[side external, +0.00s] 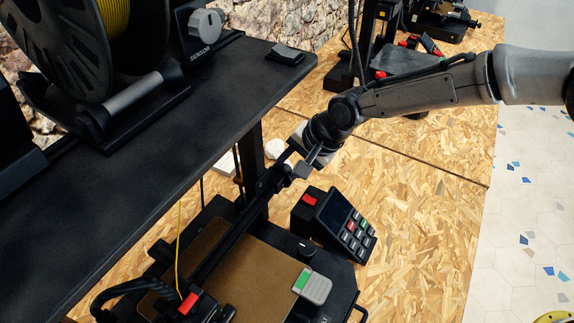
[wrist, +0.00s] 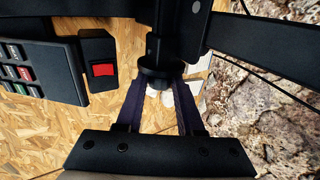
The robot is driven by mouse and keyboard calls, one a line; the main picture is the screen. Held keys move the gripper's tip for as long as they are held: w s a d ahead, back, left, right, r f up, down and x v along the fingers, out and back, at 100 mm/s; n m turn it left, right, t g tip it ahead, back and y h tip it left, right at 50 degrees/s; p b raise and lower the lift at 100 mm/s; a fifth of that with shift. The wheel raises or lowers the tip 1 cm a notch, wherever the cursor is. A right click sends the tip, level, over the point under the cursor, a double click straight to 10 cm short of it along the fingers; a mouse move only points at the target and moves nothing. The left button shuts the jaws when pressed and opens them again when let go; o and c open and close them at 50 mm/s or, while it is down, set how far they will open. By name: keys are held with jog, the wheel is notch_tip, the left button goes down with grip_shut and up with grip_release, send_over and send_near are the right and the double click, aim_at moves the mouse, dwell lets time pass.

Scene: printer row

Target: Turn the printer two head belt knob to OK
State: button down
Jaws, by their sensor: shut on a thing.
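A black 3D printer stands in front in the side external view, with a tan print bed (side external: 228,258) and a dark cross beam (side external: 232,225). My gripper (side external: 303,163) is at the far end of this beam. In the wrist view a dark round knob (wrist: 160,66) sits at the beam's end. My gripper (wrist: 160,88) has its two fingers around the knob, one on each side, and is shut on it. In the side external view the fingers mostly hide the knob. No OK mark or pointer can be read.
A control box with keypad (side external: 356,238) and a red switch (wrist: 103,70) stand close beside my gripper. A black shelf (side external: 150,130) carries a yellow spool (side external: 115,15) and a grey SENSOR knob (side external: 206,24). Another printer (side external: 378,35) stands behind. The board table (side external: 430,220) is clear at right.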

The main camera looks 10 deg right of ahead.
jog(key=shift+s+t+y, duration=0.1)
jog(key=shift+t+y, duration=0.2)
dwell(0.4)
jog(key=c, duration=0.5)
grip_release()
jog(key=v, duration=1.3)
jog(key=shift+s+d+r, duration=0.15)
jog(key=shift+d+r, duration=0.1)
jog(key=shift+r, duration=0.05)
